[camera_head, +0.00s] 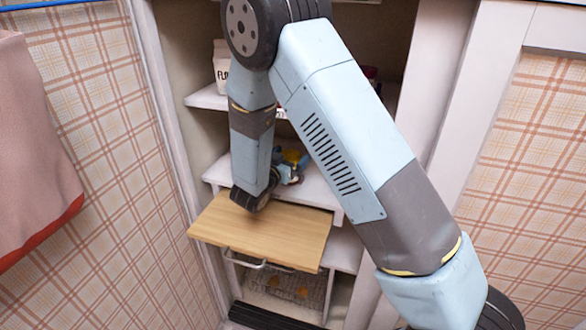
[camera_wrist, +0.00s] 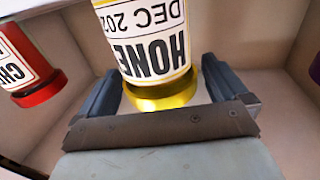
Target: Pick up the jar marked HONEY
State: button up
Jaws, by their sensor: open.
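The jar marked HONEY (camera_wrist: 150,45) shows in the wrist view with its label upside down in the picture and a yellow lid (camera_wrist: 165,95) at its lower end. My gripper (camera_wrist: 161,70) is open, with one finger on each side of the jar near the lid. I cannot tell whether either finger touches it. In the head view my gripper (camera_head: 286,172) is small and partly hidden by my arm, at a middle shelf. A bit of yellow beside it seems to be the jar.
A red-lidded jar (camera_wrist: 25,62) with a label starting "CHI" is left of my gripper in the wrist view. A purple thing is cut off at the right edge. In the head view, a wooden board (camera_head: 262,230) juts out below the shelf, and a flour pack (camera_head: 221,68) stands above.

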jog(key=c, duration=1.3)
jog(key=shift+c, duration=0.2)
